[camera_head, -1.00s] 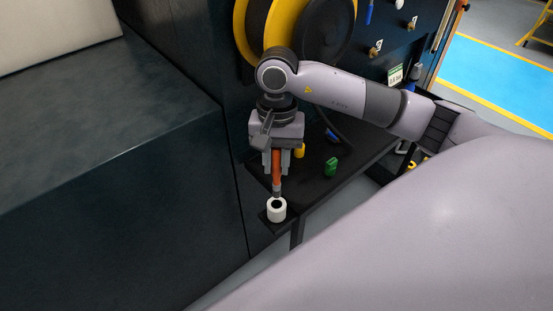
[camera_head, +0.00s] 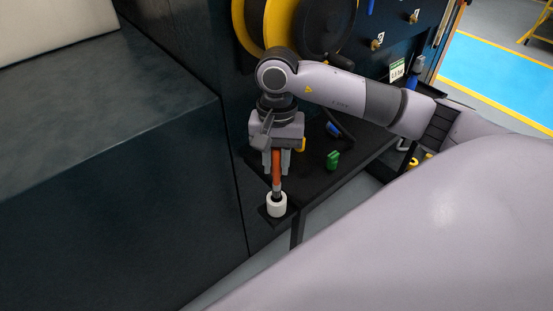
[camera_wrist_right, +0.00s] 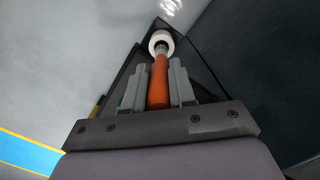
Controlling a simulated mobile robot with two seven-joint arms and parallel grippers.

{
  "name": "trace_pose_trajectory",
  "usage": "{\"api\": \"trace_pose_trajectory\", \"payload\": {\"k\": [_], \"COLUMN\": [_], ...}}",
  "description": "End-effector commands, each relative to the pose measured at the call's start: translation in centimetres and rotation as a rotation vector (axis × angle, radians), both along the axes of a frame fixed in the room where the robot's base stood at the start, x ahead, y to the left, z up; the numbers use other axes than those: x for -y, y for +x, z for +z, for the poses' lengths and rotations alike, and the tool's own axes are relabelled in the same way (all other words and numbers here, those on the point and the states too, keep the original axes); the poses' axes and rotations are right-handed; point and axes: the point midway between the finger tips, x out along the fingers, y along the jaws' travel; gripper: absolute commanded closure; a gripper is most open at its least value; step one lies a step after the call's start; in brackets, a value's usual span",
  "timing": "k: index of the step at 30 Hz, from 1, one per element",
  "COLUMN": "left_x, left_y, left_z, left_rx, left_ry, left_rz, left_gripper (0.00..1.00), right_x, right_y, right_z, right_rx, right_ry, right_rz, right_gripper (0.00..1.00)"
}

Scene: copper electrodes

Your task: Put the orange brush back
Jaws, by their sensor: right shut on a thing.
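The orange brush (camera_head: 276,167) is upright in my right gripper (camera_head: 277,172), which is shut on its handle. In the right wrist view the orange handle (camera_wrist_right: 158,85) lies between the two grey fingers of the gripper (camera_wrist_right: 160,80). The white cup-like holder (camera_head: 277,206) stands on a small black ledge at the shelf's front corner. The brush's lower end is at the holder's opening and seems to reach into it; how deep is hidden. The holder also shows in the right wrist view (camera_wrist_right: 161,41). My left gripper is not in view.
A dark cabinet (camera_head: 120,190) stands close on the left. A panel with a yellow-rimmed reel (camera_head: 245,35) rises behind.

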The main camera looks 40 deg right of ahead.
Motion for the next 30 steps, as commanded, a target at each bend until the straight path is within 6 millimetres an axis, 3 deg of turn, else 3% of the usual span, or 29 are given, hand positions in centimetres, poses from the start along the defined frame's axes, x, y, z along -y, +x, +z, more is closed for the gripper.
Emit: {"api": "trace_pose_trajectory", "payload": {"k": [12, 30], "left_x": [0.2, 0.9], "left_y": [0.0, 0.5], "left_z": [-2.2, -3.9], "left_rx": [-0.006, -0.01], "left_ry": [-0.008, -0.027], "left_rz": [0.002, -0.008], "left_gripper": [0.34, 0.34], "right_x": [0.0, 0.0], "right_y": [0.0, 0.0], "right_z": [-2.3, -5.4], "right_rx": [0.001, 0.0], "right_ry": [0.0, 0.0], "right_rz": [0.0, 0.0], "right_gripper": [1.0, 1.0]}}
